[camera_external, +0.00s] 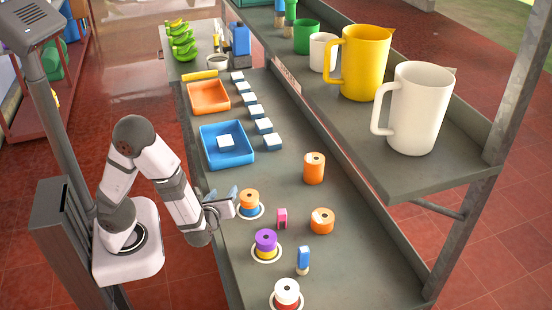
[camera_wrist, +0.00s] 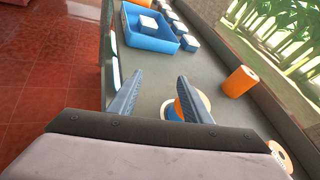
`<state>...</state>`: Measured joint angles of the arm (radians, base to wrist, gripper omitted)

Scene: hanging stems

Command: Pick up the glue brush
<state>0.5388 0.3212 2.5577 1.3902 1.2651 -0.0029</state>
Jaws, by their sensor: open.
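The glue brush cannot be told for certain. A small blue upright piece with a pale lower end (camera_external: 303,259) stands near the front of the bench and looks brush-like. A small pink piece (camera_external: 282,217) stands behind it. Brush-like pieces with blue and green handles (camera_external: 290,10) stand on the upper shelf at the back. My gripper (camera_external: 232,203) is open and empty at the bench's left edge, just left of an orange-and-blue spool stack (camera_external: 249,201). In the wrist view my gripper (camera_wrist: 156,86) has its fingers spread, and the right finger partly hides that stack.
A purple-and-yellow spool (camera_external: 265,243), a white-and-red spool (camera_external: 286,293) and orange spools (camera_external: 314,168) stand around the bench. A blue tray (camera_external: 240,158) and an orange tray (camera_external: 208,97) lie farther back. The raised shelf with a white jug (camera_external: 413,108) overhangs the right side.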

